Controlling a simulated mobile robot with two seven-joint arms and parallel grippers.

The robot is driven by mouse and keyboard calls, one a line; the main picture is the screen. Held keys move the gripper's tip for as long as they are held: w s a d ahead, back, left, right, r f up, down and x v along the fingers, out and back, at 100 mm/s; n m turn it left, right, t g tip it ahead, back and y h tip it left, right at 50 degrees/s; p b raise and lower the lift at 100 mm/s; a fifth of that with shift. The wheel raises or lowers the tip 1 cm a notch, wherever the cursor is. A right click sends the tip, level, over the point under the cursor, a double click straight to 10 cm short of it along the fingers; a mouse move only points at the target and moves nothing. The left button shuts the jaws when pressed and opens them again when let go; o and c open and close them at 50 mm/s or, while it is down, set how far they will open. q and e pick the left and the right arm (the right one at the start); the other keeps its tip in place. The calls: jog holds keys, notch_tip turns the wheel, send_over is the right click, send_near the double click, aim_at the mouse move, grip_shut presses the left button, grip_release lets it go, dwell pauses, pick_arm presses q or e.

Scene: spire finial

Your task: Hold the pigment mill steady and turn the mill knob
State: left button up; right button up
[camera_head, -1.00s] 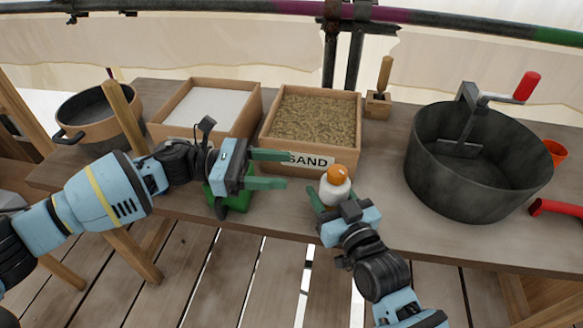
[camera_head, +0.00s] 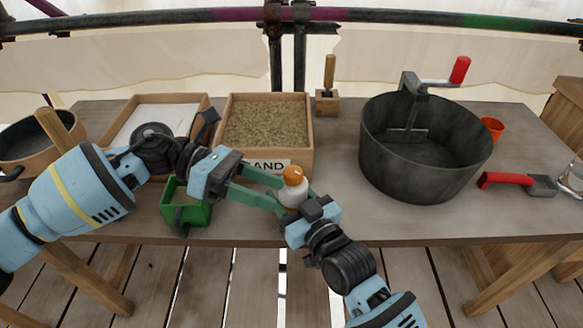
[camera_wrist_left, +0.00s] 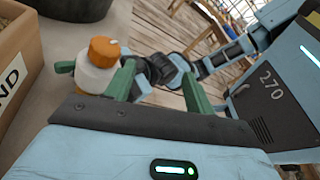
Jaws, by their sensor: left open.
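The pigment mill is a small white body (camera_head: 291,194) with an orange mill knob (camera_head: 293,174), upright near the table's front edge. In the left wrist view, the knob (camera_wrist_left: 103,49) and white body (camera_wrist_left: 95,78) are left of centre. My left gripper (camera_head: 281,199) is open, its green fingers reaching from the left to the mill. I cannot tell whether the mill stands between them. My right gripper (camera_head: 302,206) is close against the mill from the front right. One of its green fingertips (camera_wrist_left: 65,67) shows beside the mill in the wrist view; its grip is largely hidden.
The sand box (camera_head: 308,135) stands just behind the mill. A green container (camera_head: 185,215) is left of it, below my left arm. A large dark pot (camera_head: 420,165) with a red-handled crank and a red scoop (camera_head: 505,180) are on the right. A wooden tabletop strip lies clear in front of the pot.

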pick_arm(q)
jog(key=s+d+n+g+y, duration=0.1)
jog(key=s+d+y, duration=0.1)
jog(key=d+y, duration=0.1)
jog(key=n+t+y, duration=0.9)
jog(key=n+y, duration=0.3)
jog(key=n, duration=0.5)
send_near(293, 172)
jog(key=x, duration=0.9)
jog(key=shift+w, duration=0.1)
jog(key=c, duration=1)
